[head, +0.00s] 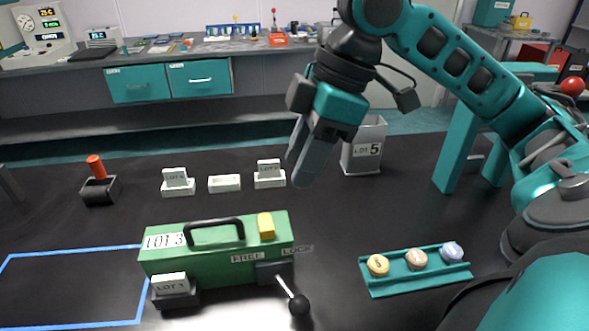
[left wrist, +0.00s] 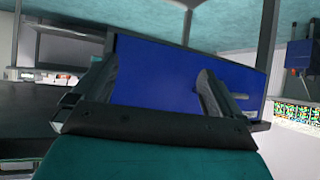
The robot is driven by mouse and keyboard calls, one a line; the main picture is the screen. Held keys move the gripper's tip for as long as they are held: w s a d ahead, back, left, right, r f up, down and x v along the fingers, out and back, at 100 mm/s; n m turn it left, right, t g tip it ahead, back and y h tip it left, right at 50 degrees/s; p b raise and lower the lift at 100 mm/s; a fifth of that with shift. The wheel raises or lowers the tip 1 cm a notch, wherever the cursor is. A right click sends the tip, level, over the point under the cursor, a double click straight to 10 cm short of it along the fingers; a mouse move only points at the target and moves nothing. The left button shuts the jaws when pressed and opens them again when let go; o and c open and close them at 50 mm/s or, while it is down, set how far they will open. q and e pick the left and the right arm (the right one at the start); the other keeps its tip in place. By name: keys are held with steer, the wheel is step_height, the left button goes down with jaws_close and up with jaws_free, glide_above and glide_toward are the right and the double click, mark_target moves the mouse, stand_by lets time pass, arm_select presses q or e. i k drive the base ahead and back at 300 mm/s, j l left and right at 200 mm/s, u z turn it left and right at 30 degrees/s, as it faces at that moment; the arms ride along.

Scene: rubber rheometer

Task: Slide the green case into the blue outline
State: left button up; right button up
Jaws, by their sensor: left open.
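The green case (head: 205,265) stands on the black table in the head view, marked LOT 3, FREE and LOCK. It has a black handle (head: 215,222) on top, a yellow block (head: 266,226) and a black-knobbed lever (head: 298,304) at its front. The blue outline (head: 70,250) lies to its left; the case's left end is at the outline's right side. My right gripper (head: 303,165) hangs above and behind the case's right end, apart from it; its finger gap is hidden. My left gripper (left wrist: 158,95) is open and empty in the left wrist view, away from the case.
A teal tray (head: 415,285) with three round pieces lies right of the case. A small LOT 3 card holder (head: 174,290) stands at its front left. Behind are a red-handled block (head: 99,185), several card holders (head: 178,183) and a LOT 5 bin (head: 363,145). The outline's inside looks clear.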

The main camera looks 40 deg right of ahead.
mark_target(260, 266)
steer(key=k+j, duration=0.8)
steer(key=j, duration=0.15)
